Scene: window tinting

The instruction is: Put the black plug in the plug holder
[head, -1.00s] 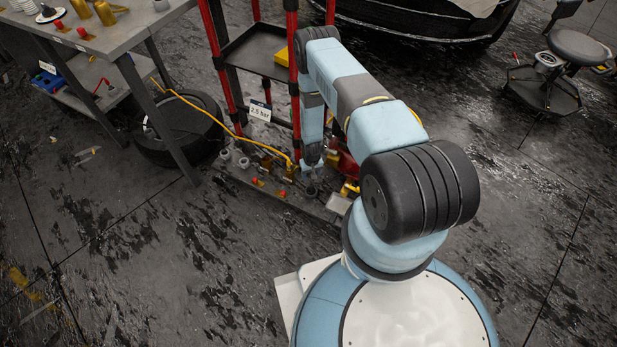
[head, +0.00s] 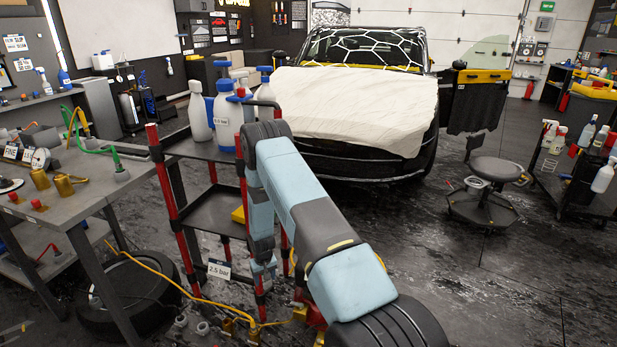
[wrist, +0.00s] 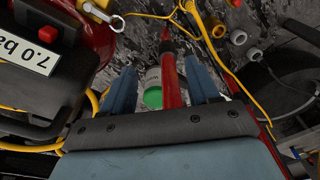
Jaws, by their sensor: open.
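My gripper (wrist: 165,90) is open in the wrist view, with one blue finger on each side. Between the fingers I see a red post (wrist: 171,80) of the cart and a white cylinder with a green end (wrist: 152,97); nothing is clearly gripped. In the head view my gripper (head: 262,278) hangs low beside the red-posted cart, to the right of the "2.5 bar" label (head: 219,270). I cannot pick out the black plug or the plug holder with certainty. Small grey fittings (wrist: 253,54) lie on the floor level in the wrist view.
A yellow hose (head: 165,282) runs low past a tire (head: 125,300). A workbench (head: 90,195) stands at left. Bottles (head: 228,115) top the cart (head: 210,212). A "7.0 bar" device (wrist: 30,55) sits left in the wrist view. Open floor (head: 480,300) lies at right.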

